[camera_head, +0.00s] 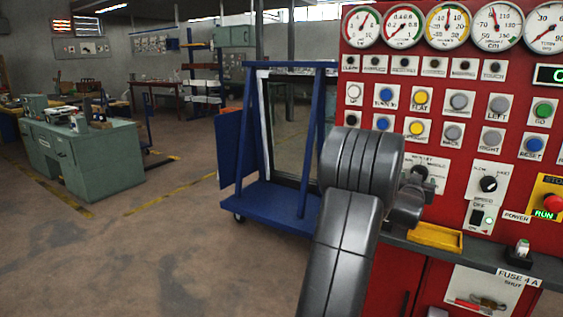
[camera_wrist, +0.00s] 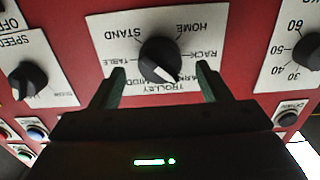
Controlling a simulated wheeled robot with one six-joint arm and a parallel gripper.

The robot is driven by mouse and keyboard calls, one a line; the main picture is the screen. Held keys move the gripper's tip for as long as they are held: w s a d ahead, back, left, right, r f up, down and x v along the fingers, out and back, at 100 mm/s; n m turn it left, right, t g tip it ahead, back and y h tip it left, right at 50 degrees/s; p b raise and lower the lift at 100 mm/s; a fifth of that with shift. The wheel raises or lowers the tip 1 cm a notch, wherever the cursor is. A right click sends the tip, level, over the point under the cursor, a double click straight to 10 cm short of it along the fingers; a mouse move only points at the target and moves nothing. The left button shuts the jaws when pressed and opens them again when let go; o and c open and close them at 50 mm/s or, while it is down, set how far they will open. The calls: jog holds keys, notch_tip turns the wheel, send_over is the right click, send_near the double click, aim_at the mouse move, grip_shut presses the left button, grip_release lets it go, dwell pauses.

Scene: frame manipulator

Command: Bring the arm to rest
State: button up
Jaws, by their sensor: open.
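A black rotary knob (camera_wrist: 160,60) sits on a white plate (camera_wrist: 112,32) on the red panel. Its labels include HOME, RACK, TROLLEY, TABLE and STAND, seen upside down. The knob's white mark points to the lower right in the wrist view, near TROLLEY and a partly hidden label beside it. My gripper (camera_wrist: 160,82) is open, with one finger on each side of the knob's lower part. I cannot tell whether the fingers touch the plate. In the head view my arm covers part of the panel and the gripper is hard to make out.
The red panel (camera_head: 465,75) carries gauges, buttons and a speed knob (camera_head: 488,184). A yellow tray (camera_head: 435,237) lies on the ledge below. A blue trolley (camera_head: 265,207) with a glass pane stands left of my arm. The floor further left is clear up to a green bench (camera_head: 110,160).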

jog(key=x, duration=0.3)
jog(key=s+a+m+p, duration=0.5)
jog(key=s+m+p, duration=0.1)
jog(key=s+m, duration=0.3)
jog(key=shift+a, duration=0.35)
dwell(0.5)
